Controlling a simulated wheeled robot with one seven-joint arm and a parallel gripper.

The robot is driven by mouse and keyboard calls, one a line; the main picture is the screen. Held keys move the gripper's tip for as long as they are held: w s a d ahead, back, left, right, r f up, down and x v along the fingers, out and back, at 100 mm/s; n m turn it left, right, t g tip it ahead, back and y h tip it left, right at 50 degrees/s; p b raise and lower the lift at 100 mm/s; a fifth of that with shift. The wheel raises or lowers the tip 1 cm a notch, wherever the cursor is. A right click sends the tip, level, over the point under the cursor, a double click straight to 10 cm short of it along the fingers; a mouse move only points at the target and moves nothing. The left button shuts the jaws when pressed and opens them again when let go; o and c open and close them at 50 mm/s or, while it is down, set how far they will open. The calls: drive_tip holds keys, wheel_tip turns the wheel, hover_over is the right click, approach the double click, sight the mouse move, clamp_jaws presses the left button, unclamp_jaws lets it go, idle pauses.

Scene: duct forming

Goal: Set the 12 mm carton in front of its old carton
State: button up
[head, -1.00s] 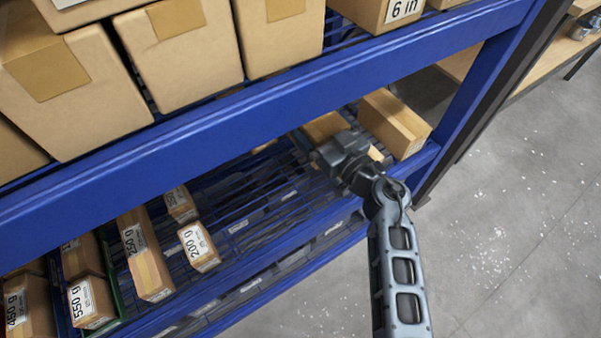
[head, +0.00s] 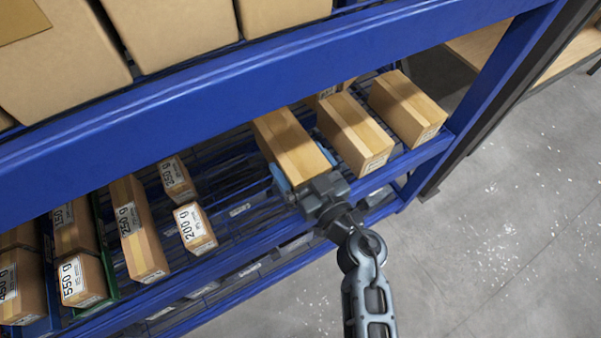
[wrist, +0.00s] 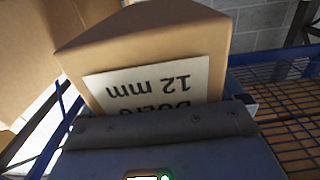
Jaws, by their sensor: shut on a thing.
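My gripper (head: 305,190) is shut on a brown carton (head: 288,143) at the front of the blue shelf in the head view. In the wrist view this held carton (wrist: 150,45) fills the middle, and its white label (wrist: 160,84) reads "12 mm" upside down. In the head view the carton stands over the wire shelf, its long side running back into it. I cannot tell whether its underside touches the shelf. Two similar cartons stand to its right, a nearer one (head: 355,132) and one by the post (head: 408,108). Their front labels are too small to read.
Cartons marked 200 g (head: 195,228), 250 g (head: 138,230) and 550 g (head: 82,280) stand on the left. Bare wire deck (head: 232,175) lies between them and the held carton. A blue beam (head: 220,110) crosses above, and a blue post (head: 470,110) stands right.

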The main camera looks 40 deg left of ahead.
drive_tip(key=shift+f+b, duration=1.15)
drive_tip(key=shift+f, duration=0.7)
drive_tip(key=shift+f, duration=0.1)
drive_tip(key=o, duration=1)
drive_tip(key=shift+f, duration=0.1)
drive_tip(key=shift+c, duration=0.2)
drive_tip(key=shift+r, duration=0.2)
drive_tip(key=p+v, duration=0.2)
drive_tip(key=v, duration=1)
drive_tip(key=shift+p, duration=0.35)
drive_tip(key=shift+d+f, duration=0.1)
